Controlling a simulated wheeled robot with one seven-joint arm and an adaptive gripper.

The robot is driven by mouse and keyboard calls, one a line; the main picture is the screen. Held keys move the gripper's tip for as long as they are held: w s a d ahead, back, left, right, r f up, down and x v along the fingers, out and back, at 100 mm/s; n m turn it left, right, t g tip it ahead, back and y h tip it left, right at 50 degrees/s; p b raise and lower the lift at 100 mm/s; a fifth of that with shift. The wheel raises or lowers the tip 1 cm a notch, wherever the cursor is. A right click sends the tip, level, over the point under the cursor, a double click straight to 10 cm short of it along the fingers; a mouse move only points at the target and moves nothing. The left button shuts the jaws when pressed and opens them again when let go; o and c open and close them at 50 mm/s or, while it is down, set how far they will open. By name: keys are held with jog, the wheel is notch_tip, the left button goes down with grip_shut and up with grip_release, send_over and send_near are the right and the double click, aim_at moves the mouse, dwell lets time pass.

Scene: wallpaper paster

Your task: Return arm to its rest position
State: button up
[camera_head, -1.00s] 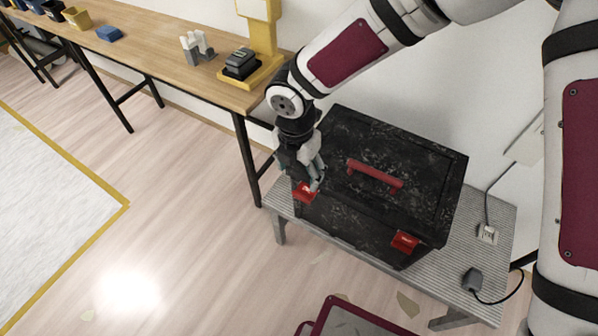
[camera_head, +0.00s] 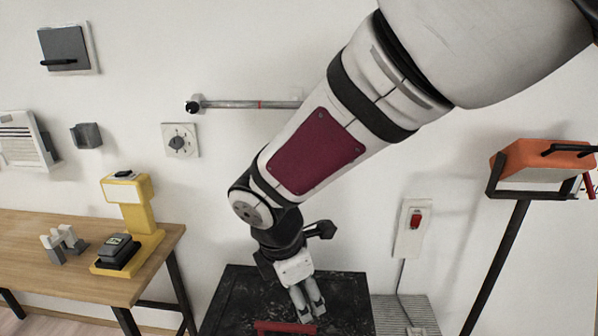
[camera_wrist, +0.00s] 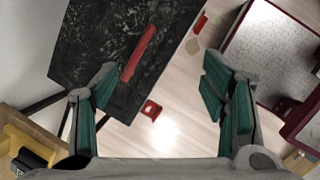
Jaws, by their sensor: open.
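My gripper (camera_head: 308,308) hangs from my bent arm and points down over the black toolbox (camera_head: 228,302) in the head view. In the wrist view my gripper (camera_wrist: 160,92) has its teal-padded fingers wide apart with nothing between them. The toolbox also shows in the wrist view (camera_wrist: 95,45), lid down, below and beyond the fingers. Its red handle (camera_wrist: 138,55) lies across the lid; part of the handle shows in the head view (camera_head: 285,327). Two red latches show at its front edge, one near (camera_wrist: 151,109) and one farther off (camera_wrist: 200,22). The toolbox front is hidden in the head view.
A wooden workbench (camera_head: 40,226) with a yellow device (camera_head: 132,205) stands left. A wall bar (camera_head: 245,104) is behind my arm. A red wall switch (camera_head: 414,222) and an orange lamp (camera_head: 545,158) on a black stand are right. A red-rimmed tray (camera_wrist: 265,55) lies on the floor.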

jog(key=s+d+r+m, duration=0.5)
jog(key=d+r+m, duration=0.45)
jog(key=d, duration=0.25)
jog(key=s+d+r+m+t+y, duration=0.1)
jog(key=s+d+r+m+y, duration=0.1)
jog(key=s+d+m, duration=0.5)
jog(key=shift+s+d+r+m+t, duration=0.3)
jog(key=shift+s+r+m, duration=0.2)
jog(key=shift+s+m, duration=2.45)
jog(key=shift+w+m, duration=0.3)
jog(key=shift+w, duration=0.05)
